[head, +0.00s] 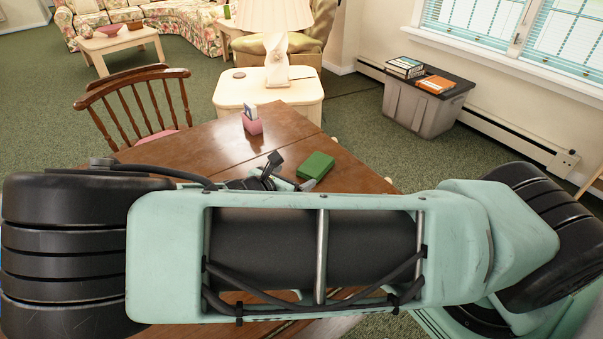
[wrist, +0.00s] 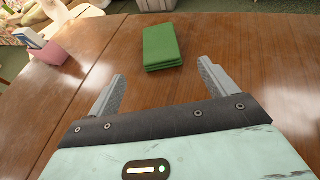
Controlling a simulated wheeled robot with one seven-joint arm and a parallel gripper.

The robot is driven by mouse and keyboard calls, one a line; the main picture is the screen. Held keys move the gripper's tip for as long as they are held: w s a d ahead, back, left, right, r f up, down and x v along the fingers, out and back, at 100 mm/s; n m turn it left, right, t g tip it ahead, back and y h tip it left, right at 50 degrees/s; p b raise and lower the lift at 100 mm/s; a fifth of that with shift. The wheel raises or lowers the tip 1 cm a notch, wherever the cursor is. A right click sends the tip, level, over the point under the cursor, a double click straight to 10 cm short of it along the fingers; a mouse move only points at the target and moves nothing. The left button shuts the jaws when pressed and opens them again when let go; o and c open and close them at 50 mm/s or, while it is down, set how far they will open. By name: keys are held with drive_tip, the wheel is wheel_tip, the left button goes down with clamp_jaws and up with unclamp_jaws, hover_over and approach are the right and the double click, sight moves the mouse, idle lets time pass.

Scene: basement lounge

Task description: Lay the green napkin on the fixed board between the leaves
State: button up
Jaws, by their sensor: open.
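The green napkin (head: 317,166) lies folded into a thick rectangle on the brown wooden table (head: 190,150). In the wrist view the napkin (wrist: 162,46) lies flat just beyond my gripper (wrist: 161,72), roughly centred ahead of the fingertips. The two grey fingers are spread with nothing between them and do not touch the napkin. In the head view my gripper (head: 291,171) is just left of the napkin, partly hidden by my arm. A seam in the tabletop shows left of the napkin. My arm covers much of the table, so I cannot tell every board's limits.
A pink holder (head: 252,124) with cards stands at the table's far side. A wooden chair (head: 135,105) is at the left. A cream side table (head: 268,95) with a lamp (head: 275,40) stands behind. A grey bin (head: 422,106) stands at the right.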

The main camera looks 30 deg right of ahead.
drive_tip(key=shift+v, duration=1.05)
drive_tip(key=shift+s+a, duration=0.15)
drive_tip(key=shift+s, duration=0.1)
drive_tip(key=s+m+g+y, duration=0.1)
drive_tip(key=s, duration=0.1)
drive_tip(key=s+f+m+g, duration=0.1)
drive_tip(key=s, duration=0.1)
drive_tip(key=s+a+m+g+y, duration=0.1)
drive_tip(key=s+m, duration=0.1)
drive_tip(key=shift+a+f+g+y, duration=0.1)
drive_tip(key=shift+f+g+y, duration=0.15)
drive_tip(key=shift+g+y, duration=0.05)
drive_tip(key=s+a+m+y, duration=0.1)
drive_tip(key=s+a+r+m+g+y, duration=0.1)
drive_tip(key=s, duration=0.1)
drive_tip(key=s+a+m+g, duration=0.1)
drive_tip(key=s, duration=0.1)
drive_tip(key=shift+a+r+y, duration=0.15)
drive_tip(key=shift+a+y, duration=0.15)
drive_tip(key=shift+y, duration=0.1)
drive_tip(key=s+a+r+m+y, duration=0.3)
drive_tip(key=s+a+r+m, duration=0.1)
drive_tip(key=s+r, duration=0.3)
drive_tip(key=s+a+r+m+y, duration=0.4)
drive_tip(key=s+r, duration=0.3)
drive_tip(key=r, duration=0.3)
drive_tip(key=shift+y, duration=0.3)
drive_tip(key=shift+r, duration=0.1)
